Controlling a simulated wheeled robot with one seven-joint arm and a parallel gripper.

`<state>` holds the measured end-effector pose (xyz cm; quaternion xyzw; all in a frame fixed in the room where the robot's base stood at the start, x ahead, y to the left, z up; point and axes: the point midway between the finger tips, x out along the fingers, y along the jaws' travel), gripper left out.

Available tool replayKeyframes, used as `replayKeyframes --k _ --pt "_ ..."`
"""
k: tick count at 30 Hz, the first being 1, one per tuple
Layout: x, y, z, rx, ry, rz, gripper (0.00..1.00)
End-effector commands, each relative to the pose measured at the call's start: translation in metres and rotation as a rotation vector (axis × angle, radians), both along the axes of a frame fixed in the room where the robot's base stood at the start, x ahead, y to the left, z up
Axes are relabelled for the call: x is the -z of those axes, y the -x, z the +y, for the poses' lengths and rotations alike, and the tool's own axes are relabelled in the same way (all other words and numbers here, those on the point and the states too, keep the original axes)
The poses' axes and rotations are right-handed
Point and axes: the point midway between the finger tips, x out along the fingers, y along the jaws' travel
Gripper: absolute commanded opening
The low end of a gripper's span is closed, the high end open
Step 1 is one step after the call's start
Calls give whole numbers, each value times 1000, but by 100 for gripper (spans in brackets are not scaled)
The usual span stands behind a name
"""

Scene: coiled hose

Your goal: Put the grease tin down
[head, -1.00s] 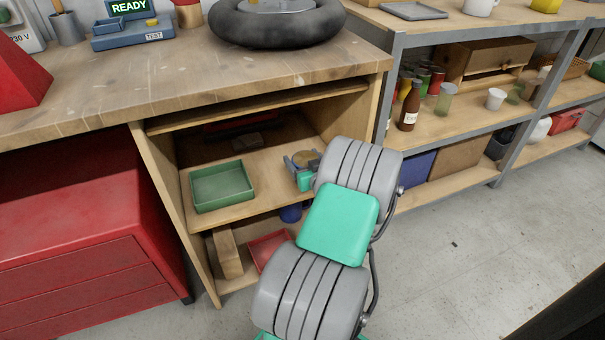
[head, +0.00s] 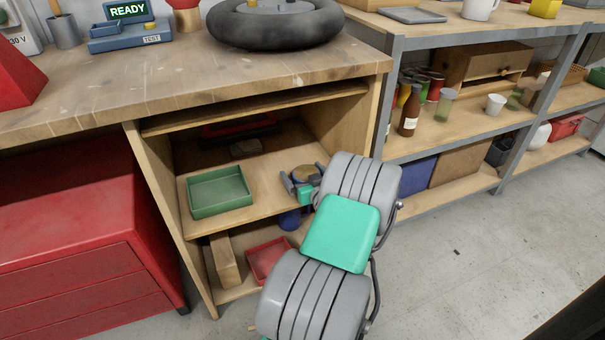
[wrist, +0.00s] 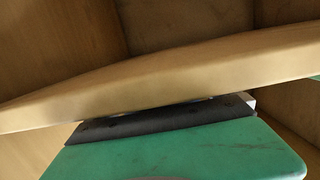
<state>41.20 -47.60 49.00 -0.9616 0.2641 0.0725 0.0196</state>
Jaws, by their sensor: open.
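The grease tin (head: 307,174), small and round with a tan top, is at the front right of the wooden cabinet's middle shelf (head: 258,178) in the head view. My gripper (head: 304,179) has its grey fingers on either side of the tin and is open. The tin looks to be at shelf level; I cannot tell whether it rests fully on the board or whether a finger touches it. My arm hides the shelf to its right. The wrist view shows a wooden board edge (wrist: 170,85) close to my green gripper housing; fingers and tin are hidden there.
A green tray (head: 219,192) stands left of the tin on the same shelf. A blue object (head: 290,220) and a red tray (head: 268,260) are below. The cabinet's side wall and the worktop (head: 180,75) enclose the space. Shelf room shows between tray and tin.

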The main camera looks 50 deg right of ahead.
Motion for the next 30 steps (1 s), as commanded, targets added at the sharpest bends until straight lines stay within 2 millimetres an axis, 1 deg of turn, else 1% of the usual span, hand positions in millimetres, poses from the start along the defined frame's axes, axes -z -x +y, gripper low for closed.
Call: replayKeyframes --k 4,7,11,18,21,25,30 --pt "-1 0 0 0 0 0 97" --pt "-6 1 1 1 -1 0 97" --pt "-9 24 12 4 -3 1 97" --pt "-19 78 44 6 -2 0 97" --pt "-21 92 53 4 -2 1 97" --pt "-21 101 60 1 0 0 97" --pt "-21 102 61 -1 1 0 97"
